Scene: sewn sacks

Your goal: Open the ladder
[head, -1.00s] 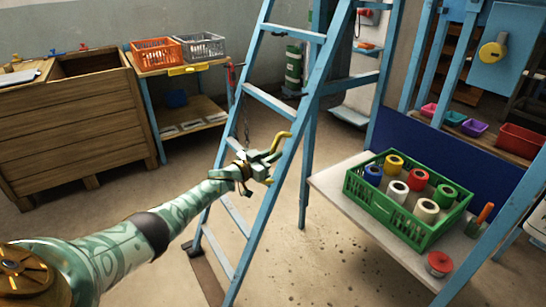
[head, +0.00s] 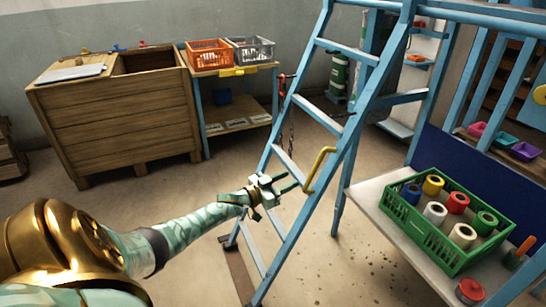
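The blue ladder (head: 357,120) stands in the middle of the head view, with a front frame of rungs and a rear frame on the right. A yellow handle (head: 319,170) sits on its near rail. A chain (head: 291,135) hangs by the far rail. My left gripper (head: 289,187) is in front of the lower rungs, just left of the yellow handle. Its fingers are spread with a gap between them, and they hold nothing that I can see. My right gripper is not in view.
A grey bench (head: 367,195) on the right bears a green crate (head: 418,232) of coloured spools and a red-lidded pot (head: 470,291). A wooden chest (head: 125,120) and a shelf with an orange basket (head: 209,54) and a grey basket (head: 250,49) stand behind.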

